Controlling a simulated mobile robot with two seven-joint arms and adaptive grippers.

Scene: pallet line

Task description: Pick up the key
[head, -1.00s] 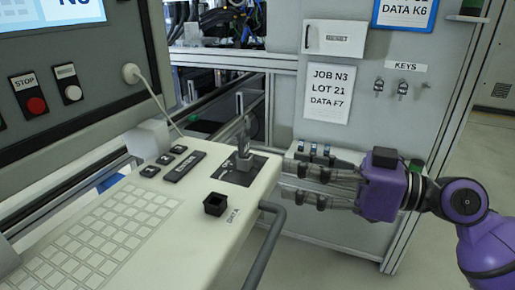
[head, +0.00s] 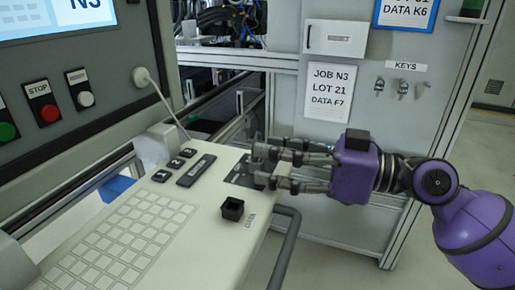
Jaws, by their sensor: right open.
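Two small metal keys hang on the grey cabinet panel under the KEYS label, a left key (head: 379,87) and a right key (head: 402,90). My right gripper (head: 262,164) is open, with its fingers pointing left over the dark plate (head: 238,178) at the console's right side. It is below and left of the hanging keys, well apart from them. The fingers hide most of the upright metal piece on that plate; I cannot tell whether they touch it. My left gripper is not in view.
The console (head: 195,220) carries a keypad, several black buttons and a black square DATA socket (head: 232,208). A grey rail (head: 285,240) runs along its right edge. A JOB N3 sheet (head: 331,90) and a small white box (head: 335,38) are on the panel.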

